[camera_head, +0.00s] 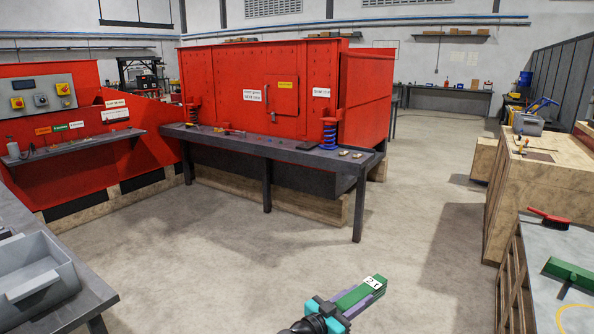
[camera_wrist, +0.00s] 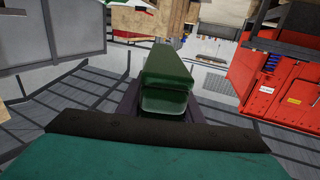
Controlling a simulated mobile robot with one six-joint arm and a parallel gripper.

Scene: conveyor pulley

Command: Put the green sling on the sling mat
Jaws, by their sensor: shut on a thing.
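The green sling (camera_head: 358,296) is a folded green bundle with a white number tag. My gripper (camera_head: 335,312) is shut on it and holds it in the air at the bottom of the head view, above the open floor. In the wrist view the sling (camera_wrist: 166,75) points away from the camera between my gripper's dark fingers (camera_wrist: 166,108). The held part is partly hidden by the fingers and the teal cover. I cannot tell which surface is the sling mat.
At right, a grey-topped table (camera_head: 560,245) carries a red brush (camera_head: 549,217) and a green block (camera_head: 570,273). A grey bin (camera_head: 35,275) stands at left. The middle floor is clear.

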